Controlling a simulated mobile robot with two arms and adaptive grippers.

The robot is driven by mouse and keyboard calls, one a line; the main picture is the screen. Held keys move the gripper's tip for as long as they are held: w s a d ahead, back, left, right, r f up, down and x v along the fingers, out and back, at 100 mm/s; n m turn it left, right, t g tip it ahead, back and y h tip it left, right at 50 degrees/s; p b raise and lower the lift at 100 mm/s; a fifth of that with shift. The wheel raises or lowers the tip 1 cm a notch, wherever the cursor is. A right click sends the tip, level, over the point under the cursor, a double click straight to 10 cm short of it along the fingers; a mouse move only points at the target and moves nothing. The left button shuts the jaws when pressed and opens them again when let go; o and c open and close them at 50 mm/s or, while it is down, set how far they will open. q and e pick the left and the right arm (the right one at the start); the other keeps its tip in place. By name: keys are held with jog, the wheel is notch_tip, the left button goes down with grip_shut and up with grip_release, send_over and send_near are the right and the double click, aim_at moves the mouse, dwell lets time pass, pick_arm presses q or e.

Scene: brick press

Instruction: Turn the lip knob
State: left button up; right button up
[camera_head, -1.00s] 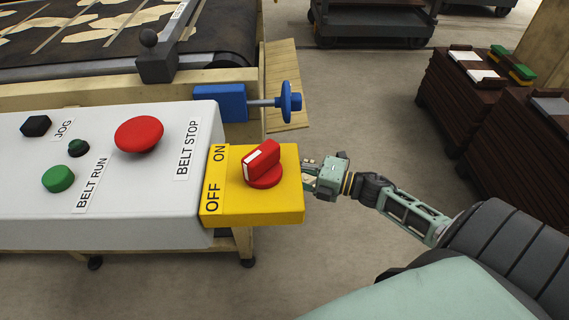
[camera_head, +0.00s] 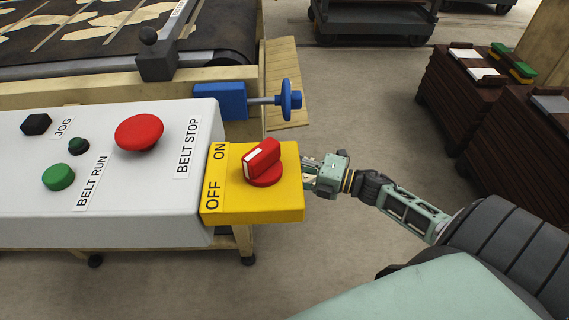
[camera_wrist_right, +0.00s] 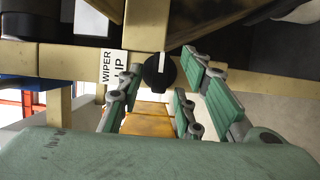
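The lip knob (camera_wrist_right: 159,72) is a round black knob with a white pointer line, in the right wrist view. It sits on a wooden beam, right of a white label (camera_wrist_right: 113,66) reading "WIPER LIP". My right gripper (camera_wrist_right: 163,92) is open, with green pads on both sides and the knob showing between them near the tips. I cannot tell whether any pad touches the knob. In the head view my right gripper (camera_head: 310,172) is at the right side of the yellow switch box; the lip knob is not visible there. My left gripper is not in view.
The yellow box (camera_head: 280,207) carries a red ON/OFF switch (camera_head: 262,160). The grey panel (camera_head: 150,219) holds a red belt stop button and green buttons. A blue handwheel (camera_head: 288,100) sticks out above. Brown crates (camera_head: 466,105) stand at right; the floor between is clear.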

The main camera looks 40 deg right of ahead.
jog(key=v, duration=1.2)
jog(key=shift+f, duration=0.1)
